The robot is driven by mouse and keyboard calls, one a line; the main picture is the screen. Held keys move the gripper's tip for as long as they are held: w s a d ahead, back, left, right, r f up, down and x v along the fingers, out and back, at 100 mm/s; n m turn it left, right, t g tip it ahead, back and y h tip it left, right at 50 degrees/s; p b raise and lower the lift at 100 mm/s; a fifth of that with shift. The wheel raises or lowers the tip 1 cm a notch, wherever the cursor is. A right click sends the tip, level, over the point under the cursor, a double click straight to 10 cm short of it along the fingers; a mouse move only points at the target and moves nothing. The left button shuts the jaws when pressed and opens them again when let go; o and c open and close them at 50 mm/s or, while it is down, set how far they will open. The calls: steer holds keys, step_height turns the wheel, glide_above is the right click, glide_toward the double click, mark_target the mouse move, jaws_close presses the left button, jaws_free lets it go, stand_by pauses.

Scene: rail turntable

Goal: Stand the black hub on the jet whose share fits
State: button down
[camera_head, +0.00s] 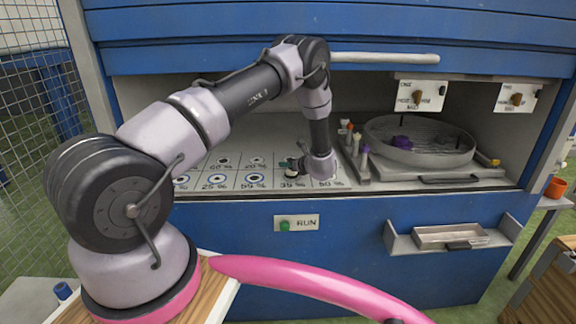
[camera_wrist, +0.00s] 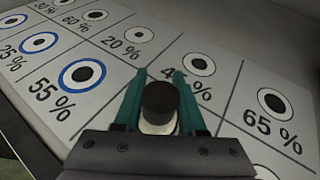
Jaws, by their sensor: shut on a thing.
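The black hub (camera_wrist: 160,97) has a dark round top and a pale lower part. My gripper (camera_wrist: 158,82) is shut on it with its teal fingers on either side. In the head view my gripper (camera_head: 293,167) is low over the panel of jets. The jets are dark round spots in white rings, some edged blue, in cells marked with shares. In the wrist view I read 55 % (camera_wrist: 82,75), 20 % (camera_wrist: 140,34), 65 % (camera_wrist: 274,103) and a partly hidden share starting with 4 (camera_wrist: 198,65). I cannot tell whether the hub touches the panel.
Two knob plates (camera_head: 421,96) hang above.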

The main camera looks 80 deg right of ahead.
steer(key=shift+f, duration=0.2)
steer(key=shift+c, duration=2.4)
jaws_free()
steer(key=shift+f, duration=0.15)
steer(key=shift+s+a+r, duration=0.2)
steer(key=shift+s+r, duration=0.05)
steer(key=shift+r, duration=0.05)
steer(key=v, duration=1.1)
steer(key=shift+s+a, duration=0.1)
steer(key=shift+a, duration=0.1)
steer(key=shift+s, duration=0.1)
